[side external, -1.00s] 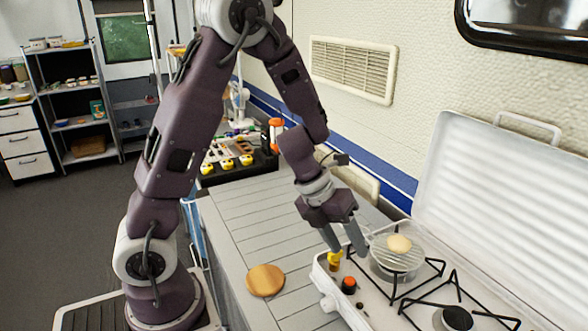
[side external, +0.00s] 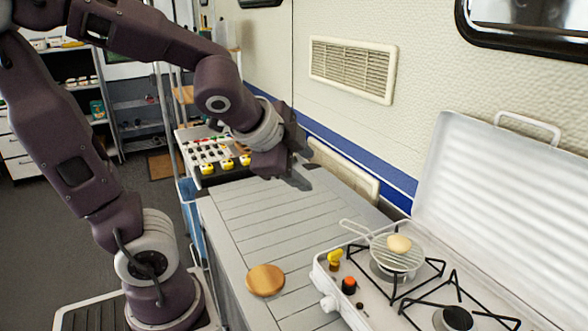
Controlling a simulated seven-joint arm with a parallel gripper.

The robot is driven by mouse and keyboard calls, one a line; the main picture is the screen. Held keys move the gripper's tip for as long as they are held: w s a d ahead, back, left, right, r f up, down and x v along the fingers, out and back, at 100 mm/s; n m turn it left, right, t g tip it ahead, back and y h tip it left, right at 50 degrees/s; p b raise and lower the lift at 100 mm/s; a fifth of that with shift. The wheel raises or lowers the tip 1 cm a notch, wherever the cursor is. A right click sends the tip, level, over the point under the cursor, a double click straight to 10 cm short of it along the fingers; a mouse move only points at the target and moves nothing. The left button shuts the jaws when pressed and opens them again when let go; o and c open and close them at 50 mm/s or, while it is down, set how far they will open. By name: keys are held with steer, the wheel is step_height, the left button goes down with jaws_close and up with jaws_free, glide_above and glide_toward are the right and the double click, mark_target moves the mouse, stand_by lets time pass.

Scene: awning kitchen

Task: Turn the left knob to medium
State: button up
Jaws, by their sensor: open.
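A yellow knob (side external: 335,258) stands on the near left corner of the white stove (side external: 322,276). An orange-topped dark knob (side external: 349,285) stands to its right and closer to the camera. The yellow knob's top looks angled to the right; its exact setting is too small to read. My gripper (side external: 302,181) is open and empty above the far part of the grey counter, well clear of the stove and both knobs. Its fingers show dark, partly against the wall, and their gap is hard to see.
A wire rack with a round, pale food item (side external: 399,243) sits over the stove's left burner. The stove lid (side external: 500,205) stands open behind. A round wooden board (side external: 265,280) lies on the counter (side external: 260,225).

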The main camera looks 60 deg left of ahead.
steer(key=shift+s+d+n, duration=0.2)
steer(key=shift+s+n, duration=0.2)
steer(key=shift+s, duration=0.1)
steer(key=shift+s+d+n, duration=0.15)
steer(key=shift+s+n, duration=0.25)
steer(key=shift+s, duration=0.1)
steer(key=n+g+h, duration=0.3)
steer(key=n+g, duration=0.1)
steer(key=g, duration=0.3)
glide_above(328, 300)
step_height(328, 300, down, 16)
steer(key=f, duration=0.1)
step_height(328, 300, down, 12)
steer(key=shift+n+g, duration=0.6)
steer(key=shift+n, duration=0.5)
jaws_close()
